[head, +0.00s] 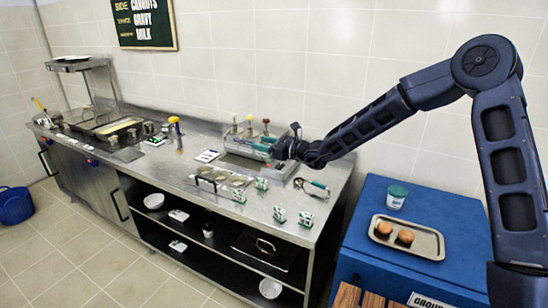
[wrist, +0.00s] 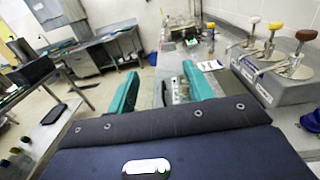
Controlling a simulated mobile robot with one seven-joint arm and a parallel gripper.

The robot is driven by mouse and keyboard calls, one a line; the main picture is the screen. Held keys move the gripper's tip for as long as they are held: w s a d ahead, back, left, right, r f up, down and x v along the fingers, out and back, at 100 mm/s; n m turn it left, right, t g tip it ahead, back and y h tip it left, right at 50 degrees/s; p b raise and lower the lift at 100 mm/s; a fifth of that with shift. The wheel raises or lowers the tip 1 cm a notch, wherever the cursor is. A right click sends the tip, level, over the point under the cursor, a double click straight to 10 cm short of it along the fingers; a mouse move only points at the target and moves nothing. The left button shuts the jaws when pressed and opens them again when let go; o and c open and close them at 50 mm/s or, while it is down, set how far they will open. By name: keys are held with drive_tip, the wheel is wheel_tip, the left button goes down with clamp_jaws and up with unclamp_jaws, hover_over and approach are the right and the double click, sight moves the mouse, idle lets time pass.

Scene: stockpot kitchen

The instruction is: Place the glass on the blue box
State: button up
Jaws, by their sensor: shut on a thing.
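My gripper (head: 258,147) is over the steel counter, in front of the grey unit with the coloured knobs. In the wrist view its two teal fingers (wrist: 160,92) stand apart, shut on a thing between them. That thing is pale or see-through and hard to make out; it looks like the glass, and I see no other clear glass. The blue box (head: 375,255) stands at the right of the counter in the head view, well away from my gripper.
On the blue box are a metal tray (head: 436,243) with two brown buns and a white cup with a green lid (head: 397,196).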

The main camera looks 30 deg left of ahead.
drive_tip(key=shift+r, duration=0.35)
drive_tip(key=shift+w+d, duration=0.25)
drive_tip(key=shift+w, duration=0.1)
drive_tip(key=w+d+f+m+t+h, duration=0.1)
drive_tip(key=w+d+m+t, duration=0.15)
drive_tip(key=w+d, duration=1.05)
drive_tip(key=w+d+f+m+t, duration=0.15)
drive_tip(key=w+d+t, duration=0.25)
drive_tip(key=w+d, duration=0.95)
drive_tip(key=w+d+m+t+h, duration=0.1)
drive_tip(key=d+m+t+h, duration=0.15)
drive_tip(key=d, duration=1.85)
drive_tip(key=w+d+m+t+h, duration=0.2)
drive_tip(key=d+m+t, duration=0.15)
drive_tip(key=d, duration=1.65)
drive_tip(key=shift+n+t, duration=0.3)
drive_tip(key=shift+t, duration=0.15)
drive_tip(key=f, duration=2)
drive_tip(key=shift+s, duration=0.25)
drive_tip(key=shift+f, duration=0.1)
